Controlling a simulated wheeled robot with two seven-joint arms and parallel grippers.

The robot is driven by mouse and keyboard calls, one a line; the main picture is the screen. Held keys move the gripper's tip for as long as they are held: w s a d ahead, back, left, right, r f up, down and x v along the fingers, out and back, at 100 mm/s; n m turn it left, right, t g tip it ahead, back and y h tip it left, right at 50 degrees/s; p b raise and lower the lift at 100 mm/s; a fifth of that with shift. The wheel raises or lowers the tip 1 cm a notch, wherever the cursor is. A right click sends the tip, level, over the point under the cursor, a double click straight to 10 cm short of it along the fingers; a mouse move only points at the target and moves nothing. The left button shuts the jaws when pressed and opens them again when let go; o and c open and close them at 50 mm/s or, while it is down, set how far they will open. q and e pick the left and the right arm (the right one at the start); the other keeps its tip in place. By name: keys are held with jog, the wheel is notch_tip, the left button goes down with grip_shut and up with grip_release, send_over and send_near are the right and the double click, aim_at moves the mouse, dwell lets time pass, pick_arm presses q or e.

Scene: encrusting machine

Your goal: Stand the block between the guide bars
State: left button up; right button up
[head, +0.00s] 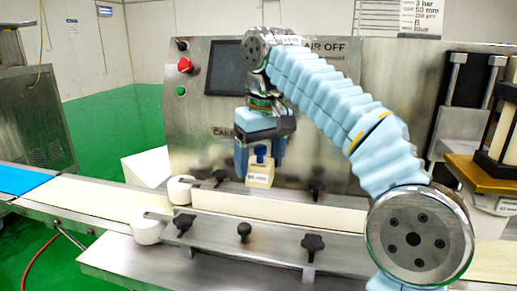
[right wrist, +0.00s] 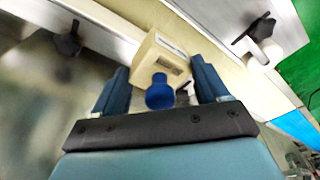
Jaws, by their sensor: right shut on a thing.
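The block (head: 260,174) is cream with a label on its side and a blue knob on top. My right gripper (head: 259,154) is shut on it and points down, holding it upright in the head view. In the right wrist view the block (right wrist: 163,58) shows between the two blue fingers, its knob (right wrist: 160,94) toward the palm. The guide bars run along the cream conveyor, with white rounded ends at the far bar (head: 181,190) and the near bar (head: 149,227). The block appears over the far side of the lane; its height above the belt is unclear. My left gripper is out of view.
The steel machine panel (head: 205,125) with a dark screen and buttons stands close behind the gripper. Black clamp knobs (head: 312,244) stick up along the bars. The open belt (head: 85,203) lies to the left, with a blue section (head: 22,180) beyond.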

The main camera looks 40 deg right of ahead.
aim_at(263, 188)
notch_tip(263, 188, down, 9)
jog(key=b, duration=0.5)
jog(key=shift+f, duration=0.15)
jog(key=shift+s+a+f+b, duration=0.15)
jog(key=shift+f+b, duration=0.75)
jog(key=shift+f, duration=0.15)
jog(key=shift+s+a+f+b, duration=0.1)
jog(key=shift+s+f+b, duration=0.05)
jog(key=shift+f+b, duration=0.85)
jog(key=shift+f, duration=0.1)
jog(key=o, duration=0.9)
jog(key=shift+o, duration=0.9)
jog(key=r+p, duration=0.1)
jog(key=r, duration=0.1)
jog(key=r+p, duration=0.1)
jog(key=r, duration=0.2)
jog(key=r+p, duration=0.1)
jog(key=r, duration=0.1)
jog(key=shift+s+d+r, duration=0.2)
jog(key=shift+s+r, duration=0.05)
jog(key=shift+t, duration=0.6)
jog(key=p+v, duration=0.1)
jog(key=v, duration=0.4)
jog(key=p+v, duration=0.2)
jog(key=v, duration=0.3)
jog(key=shift+a+f, duration=0.1)
jog(key=shift+a, duration=0.1)
jog(key=shift+s+r+p, duration=0.15)
jog(key=shift+r+p, duration=0.2)
